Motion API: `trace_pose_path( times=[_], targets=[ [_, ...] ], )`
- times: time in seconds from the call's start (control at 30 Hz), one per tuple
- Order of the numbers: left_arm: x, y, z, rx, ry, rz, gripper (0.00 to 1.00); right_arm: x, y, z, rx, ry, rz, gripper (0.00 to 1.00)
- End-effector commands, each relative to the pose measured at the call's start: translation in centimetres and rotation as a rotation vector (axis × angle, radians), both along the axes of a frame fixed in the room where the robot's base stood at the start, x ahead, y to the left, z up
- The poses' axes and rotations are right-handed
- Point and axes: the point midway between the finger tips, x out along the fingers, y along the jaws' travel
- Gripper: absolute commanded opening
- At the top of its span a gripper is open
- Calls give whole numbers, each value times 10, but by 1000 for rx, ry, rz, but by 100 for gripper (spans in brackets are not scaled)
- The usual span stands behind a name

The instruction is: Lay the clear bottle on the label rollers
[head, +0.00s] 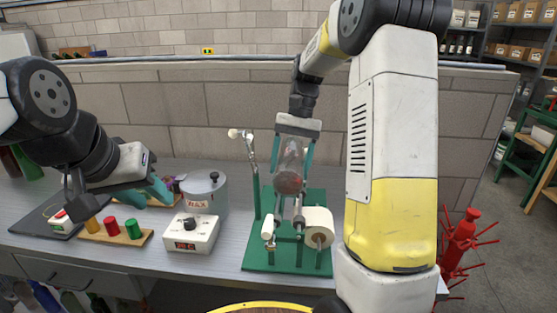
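The clear bottle (290,170) is between the teal fingers of my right gripper (291,160), which is shut on it. The bottle's dark reddish end points down and toward the camera. It appears just above the label rollers (298,222), on a green base plate (258,253); whether it touches them I cannot tell. A white label roll (318,228) sits at the right of the rollers. My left gripper (150,194) is at the left over the bench, its teal fingers apart, with nothing seen between them.
A wooden block (92,235) with orange, red and green plugs stands at the left, near my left gripper. A grey pot (204,192) and a white box with a red display (192,236) stand left of the green base. A red rack (460,245) stands at the right.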

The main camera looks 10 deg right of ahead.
Motion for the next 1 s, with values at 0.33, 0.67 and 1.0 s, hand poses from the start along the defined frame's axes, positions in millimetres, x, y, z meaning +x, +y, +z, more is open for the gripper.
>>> trace_pose_path(
  times=[0.33,0.67,1.0],
  targets=[
    [0,0,0,0,0,0,36,0,0,-33,2,1,-1,0],
    [0,0,0,0,0,0,36,0,0,-61,2,-1,0,0],
    [0,0,0,0,0,0,36,0,0,-69,2,-3,0,0]
  ],
)
